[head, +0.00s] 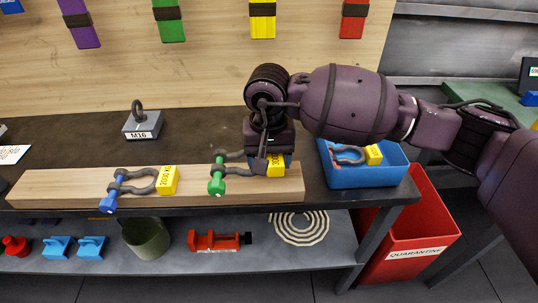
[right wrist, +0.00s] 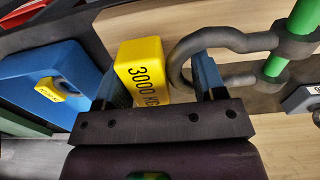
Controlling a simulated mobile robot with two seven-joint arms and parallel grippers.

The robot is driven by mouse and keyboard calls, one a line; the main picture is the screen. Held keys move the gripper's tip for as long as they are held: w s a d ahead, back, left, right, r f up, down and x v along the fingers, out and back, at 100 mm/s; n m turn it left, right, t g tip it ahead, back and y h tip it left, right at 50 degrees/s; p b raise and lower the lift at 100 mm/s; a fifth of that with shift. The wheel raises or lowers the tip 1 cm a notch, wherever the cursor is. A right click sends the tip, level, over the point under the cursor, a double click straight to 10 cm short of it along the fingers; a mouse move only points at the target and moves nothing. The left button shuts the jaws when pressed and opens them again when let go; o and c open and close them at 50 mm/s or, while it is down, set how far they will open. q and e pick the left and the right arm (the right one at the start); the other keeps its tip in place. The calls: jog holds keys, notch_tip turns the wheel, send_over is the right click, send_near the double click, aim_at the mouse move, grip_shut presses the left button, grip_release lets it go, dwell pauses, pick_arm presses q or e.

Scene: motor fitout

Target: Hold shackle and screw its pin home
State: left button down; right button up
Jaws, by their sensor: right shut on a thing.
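A dark grey shackle with a green pin (head: 217,179) lies on the wooden beam, its bow to the right. In the right wrist view, the green pin (right wrist: 304,15) runs through both ears of this shackle (right wrist: 225,38). How deep its thread sits I cannot tell. The yellow 3000 KG tag (right wrist: 142,68) is at the bow end. My right gripper (head: 268,162) is over the bow; in the right wrist view its fingers (right wrist: 157,80) are shut around the tag and bow end. A second shackle (head: 140,181) with a blue pin and yellow 2000 KG tag lies left on the beam.
The wooden beam (head: 60,188) runs along the bench front. A blue tray (head: 385,174) with another shackle stands right of it. A grey M16 block (head: 142,126) stands behind. A red quarantine bin (head: 425,225) is below right. A lower shelf (head: 320,255) holds several parts.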

aim_at(269, 181)
jog(key=shift+f+b, duration=0.55)
jog(key=shift+f, duration=0.55)
jog(key=shift+f+b, duration=0.35)
jog(key=shift+f, duration=0.4)
jog(key=shift+f, duration=0.6)
jog(key=shift+r, duration=0.1)
jog(key=o, duration=1)
jog(key=c, duration=1)
